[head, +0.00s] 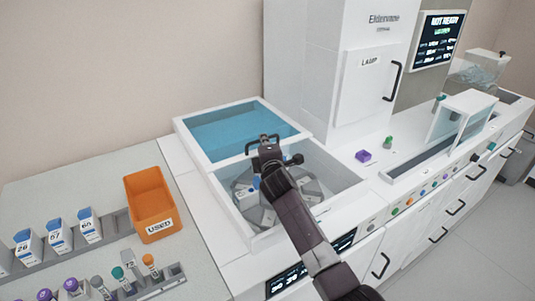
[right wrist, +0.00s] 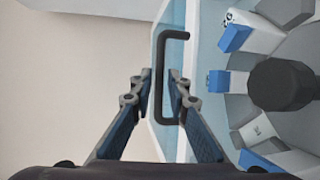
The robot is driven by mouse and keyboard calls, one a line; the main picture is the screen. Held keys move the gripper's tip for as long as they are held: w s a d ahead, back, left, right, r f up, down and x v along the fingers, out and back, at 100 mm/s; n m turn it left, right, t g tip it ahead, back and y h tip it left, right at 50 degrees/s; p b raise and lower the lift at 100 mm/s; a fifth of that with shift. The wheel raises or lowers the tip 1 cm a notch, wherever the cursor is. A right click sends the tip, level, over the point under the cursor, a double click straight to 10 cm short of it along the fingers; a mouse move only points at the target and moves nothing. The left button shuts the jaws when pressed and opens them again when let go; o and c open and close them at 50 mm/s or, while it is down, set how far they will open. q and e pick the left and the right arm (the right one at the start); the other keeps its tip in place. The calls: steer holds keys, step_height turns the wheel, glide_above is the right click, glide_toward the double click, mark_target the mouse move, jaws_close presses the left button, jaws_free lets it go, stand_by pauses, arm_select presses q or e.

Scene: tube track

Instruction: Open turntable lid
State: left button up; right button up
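The turntable (head: 312,186) sits in a white-rimmed well in the counter, with white and blue holders on it. It also shows at the right of the right wrist view (right wrist: 238,82). The blue see-through lid (head: 225,132), in a white frame, lies behind the well, and the turntable shows uncovered in front of it. The lid's black bar handle (right wrist: 159,85) stands between the fingertips of my right gripper (right wrist: 160,78). The fingers are partly apart, with a narrow gap on each side of the bar. In the head view my right gripper (head: 267,143) is over the lid's front edge. My left gripper is not in view.
An orange bin (head: 149,196) marked USED and racks with several tubes (head: 120,275) stand at the left. A tall white cabinet (head: 365,80) rises behind. A purple block (head: 363,156) and green item (head: 388,142) are on the counter at right.

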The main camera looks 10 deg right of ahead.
steer(key=s+r, duration=0.1)
steer(key=s, duration=0.8)
steer(key=shift+a+r, duration=0.25)
steer(key=shift+r, duration=0.1)
steer(key=shift+s, duration=0.1)
